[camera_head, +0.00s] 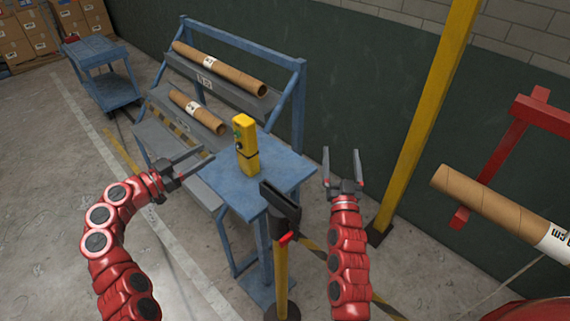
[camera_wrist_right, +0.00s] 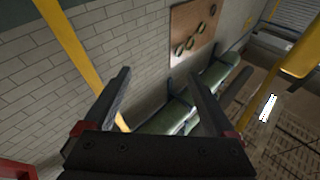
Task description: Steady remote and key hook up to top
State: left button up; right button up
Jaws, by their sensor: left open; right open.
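A yellow remote (camera_head: 245,146) with a green button and a dark band stands upright on the blue table (camera_head: 275,166). My left gripper (camera_head: 201,156) is open and empty to the left of the remote, apart from it. My right gripper (camera_head: 341,155) is open and empty, pointing up, to the right of the table; its fingers also show in the right wrist view (camera_wrist_right: 158,78) with nothing between them. I cannot make out a key hook for certain. The remote does not show in the wrist view.
A black-topped barrier post (camera_head: 281,255) stands at the table's front. A blue rack (camera_head: 300,100) holding cardboard tubes (camera_head: 218,69) is behind. A yellow pole (camera_head: 425,125) and a red stand with a tube (camera_head: 490,205) are right. A brown board (camera_wrist_right: 193,28) hangs on the wall.

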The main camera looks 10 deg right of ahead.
jog(key=w+a+n+g+y, duration=0.2)
jog(key=w+a+y, duration=0.1)
jog(key=y, duration=0.1)
jog(key=n+g+y, duration=0.8)
jog(key=n, duration=0.1)
send_near(247, 152)
jog(key=s+d+f, duration=0.1)
jog(key=s+d, duration=0.1)
jog(key=d, duration=0.2)
jog(key=x, duration=1.7)
jog(key=shift+w+a+r, duration=0.1)
jog(key=shift+w+r, duration=0.1)
grip_shut()
pick_arm(q)
grip_shut()
